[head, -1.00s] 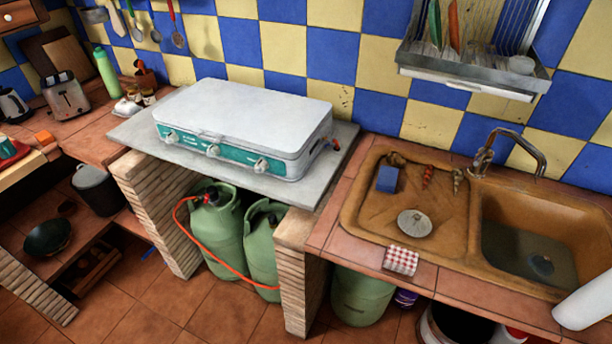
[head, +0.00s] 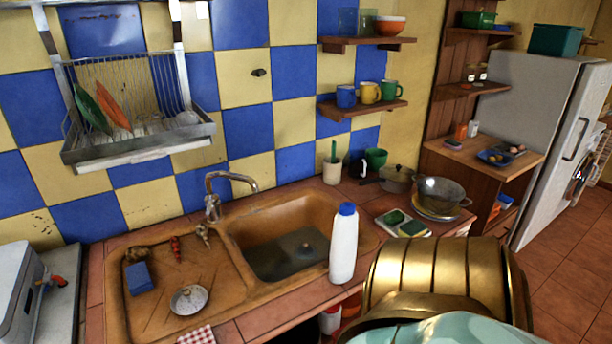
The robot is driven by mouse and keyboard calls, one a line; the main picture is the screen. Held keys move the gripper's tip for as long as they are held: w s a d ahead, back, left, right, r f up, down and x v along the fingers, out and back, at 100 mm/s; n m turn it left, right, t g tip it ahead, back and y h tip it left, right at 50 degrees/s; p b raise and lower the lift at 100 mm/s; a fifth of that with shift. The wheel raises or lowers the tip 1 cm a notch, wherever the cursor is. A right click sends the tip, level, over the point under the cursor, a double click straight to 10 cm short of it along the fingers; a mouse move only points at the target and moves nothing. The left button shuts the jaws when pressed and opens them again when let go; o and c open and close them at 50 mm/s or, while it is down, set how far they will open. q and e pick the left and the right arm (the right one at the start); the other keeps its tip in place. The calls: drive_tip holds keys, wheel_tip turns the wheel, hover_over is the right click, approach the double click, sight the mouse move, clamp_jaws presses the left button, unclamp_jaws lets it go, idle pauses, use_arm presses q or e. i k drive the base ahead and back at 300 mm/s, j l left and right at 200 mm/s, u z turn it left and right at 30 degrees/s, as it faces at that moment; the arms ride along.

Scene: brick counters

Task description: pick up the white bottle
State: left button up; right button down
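The white bottle (head: 343,248) with a blue cap stands upright on the tiled counter, at the front right corner of the brown sink, in the head view. A gold and pale green part of my own arm fills the lower right, to the right of the bottle and apart from it in the picture. No gripper fingers show in this view. Nothing hides the bottle.
The sink (head: 290,245) has a tap (head: 212,195) behind it. Sponges (head: 402,222) and a colander (head: 440,193) stand right of the bottle. A dish rack (head: 140,135) hangs at the left, and wall shelves (head: 362,108) hold mugs. A fridge (head: 545,130) stands far right.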

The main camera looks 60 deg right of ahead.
sight(344, 238)
drive_tip(key=z, duration=2)
